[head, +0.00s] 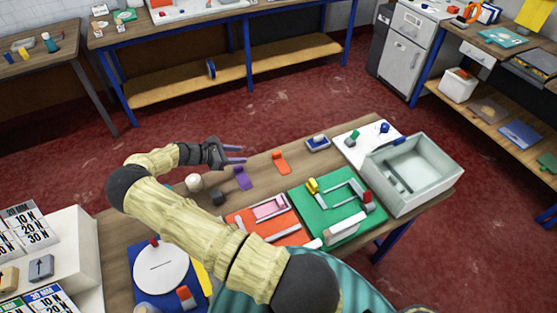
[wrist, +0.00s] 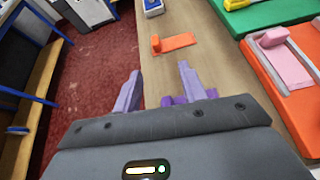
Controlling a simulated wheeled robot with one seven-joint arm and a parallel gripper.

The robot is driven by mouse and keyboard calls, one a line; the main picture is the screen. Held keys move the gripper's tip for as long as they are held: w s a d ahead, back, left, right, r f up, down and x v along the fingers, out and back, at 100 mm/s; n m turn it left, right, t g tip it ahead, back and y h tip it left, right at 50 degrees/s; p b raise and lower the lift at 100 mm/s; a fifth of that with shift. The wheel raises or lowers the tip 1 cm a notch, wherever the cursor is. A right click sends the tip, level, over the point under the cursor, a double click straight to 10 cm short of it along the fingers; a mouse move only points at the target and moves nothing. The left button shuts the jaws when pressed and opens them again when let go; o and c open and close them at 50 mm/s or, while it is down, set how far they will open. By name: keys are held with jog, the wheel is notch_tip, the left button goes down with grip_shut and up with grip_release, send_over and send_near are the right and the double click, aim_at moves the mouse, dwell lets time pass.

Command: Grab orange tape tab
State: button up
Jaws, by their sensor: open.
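The orange tape tab (head: 281,162) lies flat on the wooden table near its far edge, with a raised upright piece at one end. In the wrist view the orange tab (wrist: 177,42) lies ahead of the fingertips, clear of them. My gripper (head: 236,155) is open and empty, with purple fingers, to the left of the orange tab in the head view. Its fingers (wrist: 160,75) also show in the wrist view. A purple tab (head: 242,178) lies on the table close to my gripper; it is partly hidden behind my right finger in the wrist view.
A green board (head: 325,228) with metal rails and an orange board (head: 246,222) with a pink piece lie nearer. A blue block (head: 318,143), a white board (head: 349,152) and a grey bin (head: 435,193) stand to the right. Bare wood surrounds the orange tab.

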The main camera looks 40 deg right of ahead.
jog(key=shift+w+a+f+n+t+h, duration=0.1)
jog(key=shift+w+f+n+t+h, duration=0.2)
jog(key=shift+w+n+h, duration=0.25)
jog(key=shift+s, duration=0.1)
send_near(276, 153)
jog(key=shift+y, duration=0.25)
jog(key=x, duration=0.4)
jog(key=shift+d+r, duration=0.25)
jog(key=shift+d, duration=0.1)
jog(key=x, duration=0.5)
jog(key=shift+d+f, duration=0.1)
jog(key=shift+f, duration=0.05)
